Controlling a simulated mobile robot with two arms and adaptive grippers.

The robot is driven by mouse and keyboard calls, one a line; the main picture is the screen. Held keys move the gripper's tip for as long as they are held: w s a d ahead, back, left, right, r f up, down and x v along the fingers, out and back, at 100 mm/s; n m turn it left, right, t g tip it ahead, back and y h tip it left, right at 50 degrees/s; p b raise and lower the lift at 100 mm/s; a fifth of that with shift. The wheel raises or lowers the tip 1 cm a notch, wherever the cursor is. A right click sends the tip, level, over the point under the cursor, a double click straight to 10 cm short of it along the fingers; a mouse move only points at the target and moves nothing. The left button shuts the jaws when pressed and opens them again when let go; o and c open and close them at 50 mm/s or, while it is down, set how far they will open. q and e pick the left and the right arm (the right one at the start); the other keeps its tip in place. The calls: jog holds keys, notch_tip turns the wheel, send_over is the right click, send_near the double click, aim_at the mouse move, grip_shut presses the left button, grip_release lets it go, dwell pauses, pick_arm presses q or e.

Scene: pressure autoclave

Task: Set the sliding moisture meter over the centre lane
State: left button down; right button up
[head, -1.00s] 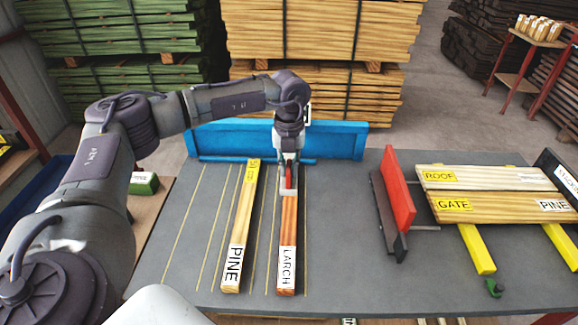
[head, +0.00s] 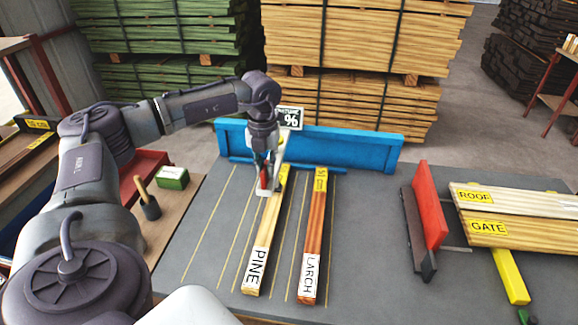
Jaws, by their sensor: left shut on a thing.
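The PINE board lies in the middle of three lanes marked by yellow lines. The LARCH board (head: 314,240) lies in the lane to its right. The left lane is empty. My right gripper is out of view.
A green box (head: 172,178) and a dark-headed tool (head: 150,208) lie at the left. Lumber stacks stand behind.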

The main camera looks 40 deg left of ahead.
pick_arm(q)
jog(key=shift+a, duration=0.1)
jog(key=c, duration=1.2)
grip_release()
jog(key=shift+o, duration=0.2)
jog(key=shift+r, duration=0.1)
notch_tip(320, 180, up, 12)
